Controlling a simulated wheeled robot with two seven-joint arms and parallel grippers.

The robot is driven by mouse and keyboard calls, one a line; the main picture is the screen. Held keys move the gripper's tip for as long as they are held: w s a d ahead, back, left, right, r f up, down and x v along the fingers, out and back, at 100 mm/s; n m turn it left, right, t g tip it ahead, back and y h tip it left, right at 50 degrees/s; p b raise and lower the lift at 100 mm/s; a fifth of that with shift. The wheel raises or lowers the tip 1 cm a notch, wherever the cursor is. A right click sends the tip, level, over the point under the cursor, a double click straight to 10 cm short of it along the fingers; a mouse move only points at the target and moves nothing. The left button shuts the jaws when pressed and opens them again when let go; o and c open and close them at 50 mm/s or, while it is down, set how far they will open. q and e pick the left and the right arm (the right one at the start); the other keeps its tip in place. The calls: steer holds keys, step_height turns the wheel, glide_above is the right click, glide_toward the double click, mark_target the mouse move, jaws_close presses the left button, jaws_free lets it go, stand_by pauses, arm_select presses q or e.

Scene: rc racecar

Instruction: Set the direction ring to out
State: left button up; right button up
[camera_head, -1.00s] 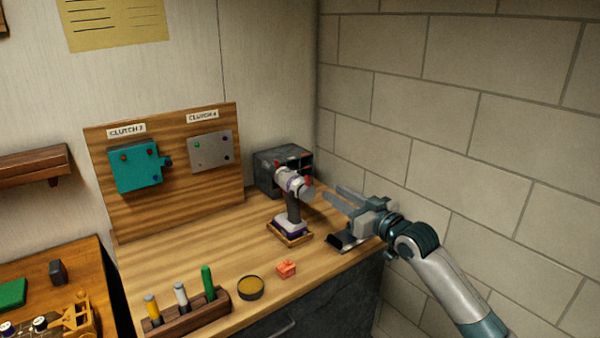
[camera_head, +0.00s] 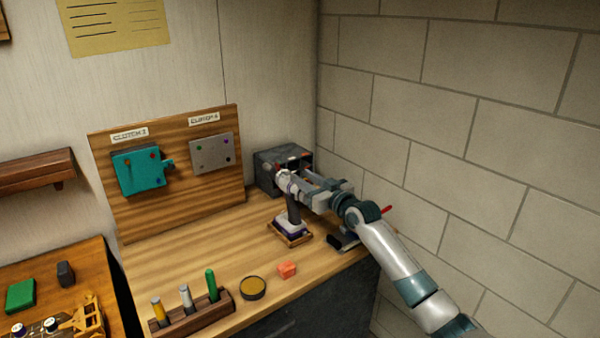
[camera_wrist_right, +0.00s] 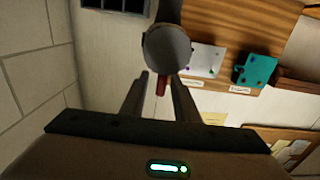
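The drill (camera_head: 293,212) stands upright on a small wooden base on the bench, with a white and purple foot and a dark grip. Its head is partly hidden by my right gripper (camera_head: 310,188), which reaches in from the right at head height. In the right wrist view the round grey end of the drill (camera_wrist_right: 167,50) is just beyond my right fingertips (camera_wrist_right: 160,76). The fingers are apart, with a small red tab (camera_wrist_right: 161,86) showing between them and gaps beside it. The ring's setting cannot be read. My left gripper is not in view.
A dark open box (camera_head: 268,172) stands behind the drill. A wooden panel (camera_head: 210,190) carries a teal box (camera_head: 138,172) and a grey plate (camera_head: 212,154). An orange block (camera_head: 287,269), a round tin (camera_head: 252,288) and a pen rack (camera_head: 192,316) sit in front. A brick wall is close on the right.

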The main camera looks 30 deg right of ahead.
mark_target(293, 188)
steer(key=shift+w+a, duration=0.1)
steer(key=shift+w, duration=1)
jaws_close()
steer(key=shift+a+n, duration=0.1)
steer(key=shift+n, duration=0.2)
steer(key=shift+a+f+n+b, duration=0.1)
steer(key=shift+a+n+b, duration=0.35)
steer(key=shift+n, duration=0.55)
steer(key=shift+s+a+f+n+b, duration=0.1)
steer(key=shift+a+n, duration=0.15)
steer(key=shift+n, duration=0.3)
steer(key=shift+w+a+f+n+b, duration=0.15)
steer(key=shift+a+n, duration=0.1)
steer(key=shift+n, duration=0.35)
steer(key=shift+s+a+n+b, duration=0.15)
steer(key=shift+a+n, duration=0.1)
steer(key=shift+n, duration=0.3)
